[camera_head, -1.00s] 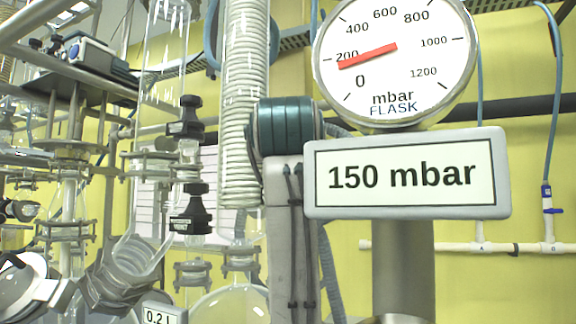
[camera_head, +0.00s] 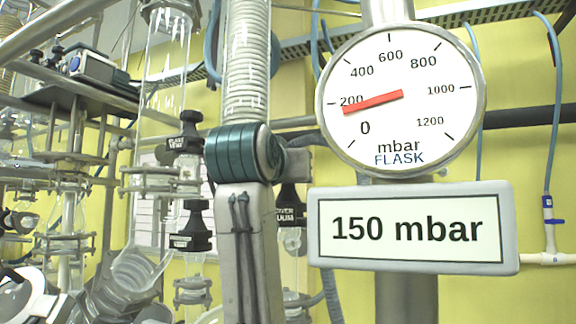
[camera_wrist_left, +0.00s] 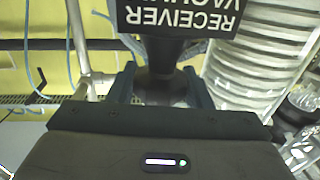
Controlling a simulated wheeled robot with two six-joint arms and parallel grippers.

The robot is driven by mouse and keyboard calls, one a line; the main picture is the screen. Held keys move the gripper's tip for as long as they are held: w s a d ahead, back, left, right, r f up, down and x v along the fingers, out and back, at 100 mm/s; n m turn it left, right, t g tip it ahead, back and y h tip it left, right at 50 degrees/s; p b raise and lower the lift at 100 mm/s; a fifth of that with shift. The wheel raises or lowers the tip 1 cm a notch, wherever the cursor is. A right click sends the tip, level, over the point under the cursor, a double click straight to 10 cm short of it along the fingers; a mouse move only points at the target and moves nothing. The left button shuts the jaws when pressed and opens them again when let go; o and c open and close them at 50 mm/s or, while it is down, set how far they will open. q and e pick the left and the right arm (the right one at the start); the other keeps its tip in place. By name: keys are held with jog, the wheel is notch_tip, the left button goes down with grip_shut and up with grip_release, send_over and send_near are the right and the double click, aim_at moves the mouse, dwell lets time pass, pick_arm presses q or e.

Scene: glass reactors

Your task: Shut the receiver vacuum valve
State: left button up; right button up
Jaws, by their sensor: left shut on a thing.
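The receiver vacuum valve is a black knob with a label plate (camera_wrist_left: 185,15) reading "RECEIVER VACUUM", upside down in the left wrist view. My left gripper (camera_wrist_left: 163,82) is shut on its black knob, with one finger on each side. In the head view the valve (camera_head: 289,213) shows just right of my left arm, which hides part of its label. My left fingertips are hidden in that view. I cannot tell how far the valve is turned. My right gripper is not in view.
A round flask gauge (camera_head: 400,98) and its "150 mbar" display (camera_head: 412,228) stand right of my arm. Two more black valves, one upper (camera_head: 185,140) and one lower (camera_head: 190,228), sit on glassware at left. A coiled glass condenser (camera_head: 246,60) rises behind my arm.

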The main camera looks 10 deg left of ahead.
pick_arm(q)
jog(key=m+h+p, duration=0.1)
jog(key=m+h, duration=0.1)
jog(key=h, duration=0.1)
jog(key=m+g+h+p, duration=0.1)
jog(key=h, duration=0.1)
jog(key=shift+a+r+m+h, duration=0.1)
jog(key=shift+a+m+h, duration=0.05)
jog(key=shift+m+h, duration=0.25)
jog(key=shift+m+g+h+p, duration=0.35)
jog(key=shift+m+g+h, duration=0.25)
jog(key=shift+h, duration=0.3)
jog(key=o, duration=0.8)
jog(key=shift+c, duration=0.2)
